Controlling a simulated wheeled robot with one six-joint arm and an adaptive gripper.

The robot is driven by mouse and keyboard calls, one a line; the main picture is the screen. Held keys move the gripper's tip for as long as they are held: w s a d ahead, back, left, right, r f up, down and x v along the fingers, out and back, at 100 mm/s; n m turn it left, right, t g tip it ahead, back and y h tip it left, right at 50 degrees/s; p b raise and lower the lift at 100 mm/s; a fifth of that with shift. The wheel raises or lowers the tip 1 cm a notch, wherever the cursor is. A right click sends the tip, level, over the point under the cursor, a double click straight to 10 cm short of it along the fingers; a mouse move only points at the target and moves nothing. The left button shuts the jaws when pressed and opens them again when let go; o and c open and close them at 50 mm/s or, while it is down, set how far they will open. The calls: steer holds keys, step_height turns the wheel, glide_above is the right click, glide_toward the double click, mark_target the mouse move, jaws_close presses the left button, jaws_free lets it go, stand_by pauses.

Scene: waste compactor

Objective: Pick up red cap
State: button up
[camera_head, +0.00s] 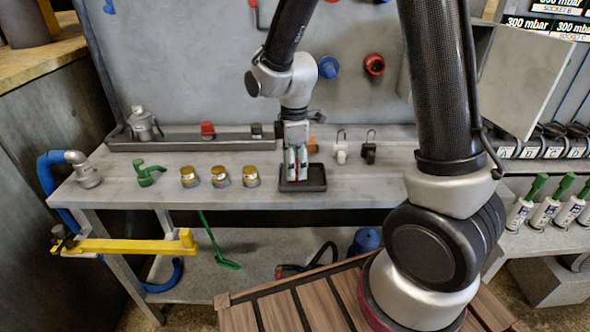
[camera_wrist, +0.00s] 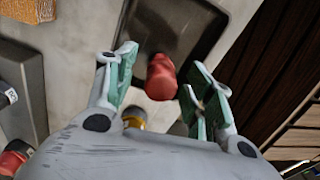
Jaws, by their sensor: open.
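A red cap (camera_wrist: 161,78) shows in the wrist view, between the two fingers of my gripper (camera_wrist: 160,67). The green-padded fingers are apart, with visible gaps on both sides of the cap. The cap appears over the near part of a small black tray (camera_wrist: 170,24). In the head view my gripper (camera_head: 295,163) points down over that tray (camera_head: 303,186) on the grey bench, and its fingers largely hide the cap there. I cannot tell how far the fingertips are above the tray floor.
Several gold-lidded jars (camera_head: 221,176) stand left of the tray. Behind are a rear ledge with a red-topped item (camera_head: 207,130) and an orange block (camera_head: 313,145). Hooked weights (camera_head: 341,150) stand to the right. The bench's front edge (camera_head: 340,204) is close to the tray.

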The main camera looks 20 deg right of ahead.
steer(key=c, duration=1.1)
steer(key=shift+r, duration=0.1)
